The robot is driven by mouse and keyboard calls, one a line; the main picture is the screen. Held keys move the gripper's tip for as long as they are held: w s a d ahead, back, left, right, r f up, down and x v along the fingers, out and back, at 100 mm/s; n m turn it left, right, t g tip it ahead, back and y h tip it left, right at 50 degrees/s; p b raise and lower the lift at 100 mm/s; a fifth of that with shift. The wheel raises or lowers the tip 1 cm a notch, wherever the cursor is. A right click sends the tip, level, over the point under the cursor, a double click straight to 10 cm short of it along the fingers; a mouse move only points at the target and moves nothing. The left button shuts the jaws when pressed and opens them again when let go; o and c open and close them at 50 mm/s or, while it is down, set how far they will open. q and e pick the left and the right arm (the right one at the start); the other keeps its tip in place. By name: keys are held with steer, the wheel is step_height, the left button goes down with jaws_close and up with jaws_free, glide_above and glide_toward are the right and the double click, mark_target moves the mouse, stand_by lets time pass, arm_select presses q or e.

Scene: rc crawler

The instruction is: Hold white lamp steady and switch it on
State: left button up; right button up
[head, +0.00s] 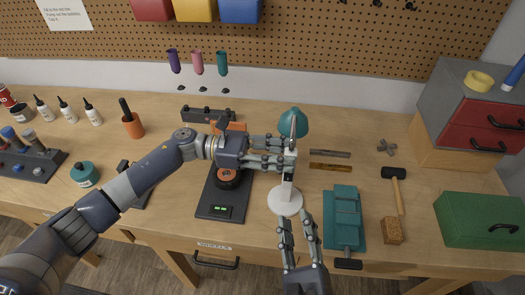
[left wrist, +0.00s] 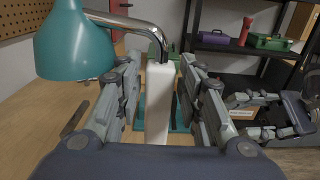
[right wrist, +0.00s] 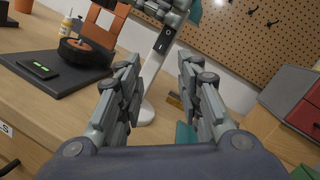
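The white lamp has a round white base (head: 285,201), a white post (left wrist: 158,105), a chrome neck and a teal shade (head: 293,122). It stands upright on the workbench. My left gripper (head: 288,151) reaches in from the left at the upper post. Its fingers (left wrist: 160,80) are on either side of the post, with narrow gaps showing, so it looks open. My right gripper (head: 298,225) is open and empty, low in front of the base. The right wrist view shows a dark switch panel (right wrist: 164,40) marked O and I on the post, beyond the right fingers (right wrist: 160,75).
A dark stand (head: 222,207) with an orange-hubbed wheel is left of the lamp. A teal vise-like tool (head: 342,215) is close on the right, with files (head: 330,167) behind it. A hammer (head: 396,180) and green box (head: 480,220) are farther right.

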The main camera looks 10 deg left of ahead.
arm_select(q)
steer(key=shift+d, duration=1)
jaws_close()
arm_select(e)
steer(key=shift+a, duration=0.1)
steer(key=c, duration=0.4)
steer(key=shift+s+a+r+m+h, duration=0.2)
steer(key=shift+s+m+h, duration=0.15)
steer(key=shift+m, duration=0.25)
jaws_close()
arm_select(q)
steer(key=shift+a, duration=0.1)
arm_select(e)
steer(key=s+m+h, duration=0.1)
steer(key=m, duration=0.1)
steer(key=s+a+r+m+g+h, duration=0.1)
steer(key=s+m, duration=0.1)
steer(key=m, duration=0.1)
steer(key=s+a+m+g+h, duration=0.1)
steer(key=s+m+h, duration=0.1)
steer(key=m, duration=0.1)
steer(key=shift+a+r, duration=0.15)
steer(key=shift+r, duration=0.25)
